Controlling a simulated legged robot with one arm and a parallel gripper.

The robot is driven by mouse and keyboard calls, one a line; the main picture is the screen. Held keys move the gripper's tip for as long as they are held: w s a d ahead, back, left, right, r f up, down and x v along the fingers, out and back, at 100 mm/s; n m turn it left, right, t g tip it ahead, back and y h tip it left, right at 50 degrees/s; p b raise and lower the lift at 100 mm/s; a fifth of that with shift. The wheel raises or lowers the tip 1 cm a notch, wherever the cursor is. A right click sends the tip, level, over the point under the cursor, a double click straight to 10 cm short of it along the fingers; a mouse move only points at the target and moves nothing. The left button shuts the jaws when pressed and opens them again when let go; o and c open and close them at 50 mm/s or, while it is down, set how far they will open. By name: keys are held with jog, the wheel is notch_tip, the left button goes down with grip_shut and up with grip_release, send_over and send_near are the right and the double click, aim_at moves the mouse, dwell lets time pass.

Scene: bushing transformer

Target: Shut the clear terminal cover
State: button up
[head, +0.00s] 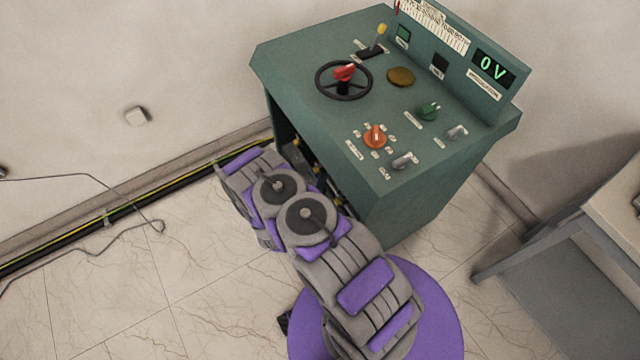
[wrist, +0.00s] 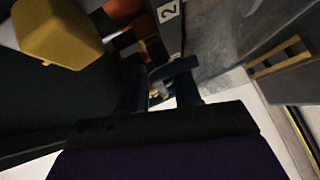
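I cannot make out the clear terminal cover in either view. In the head view the green control cabinet (head: 420,205) has an opening in its left side, with small yellow-tipped parts (head: 318,170) inside, partly hidden by my arm. My arm reaches to this opening, and its far end is hidden there. Small pale and yellowish bits show between the fingers. Whether the fingers touch or hold anything is unclear.
In the wrist view a yellow block (wrist: 60,32) is near at upper left, and a grey panel marked 2 (wrist: 169,12) stands beyond the fingers. In the head view a handwheel (head: 344,82) tops the cabinet, a table (head: 560,245) stands right, and a cable (head: 110,215) lies left.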

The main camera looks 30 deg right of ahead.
grip_shut()
dwell(0.3)
dwell(0.4)
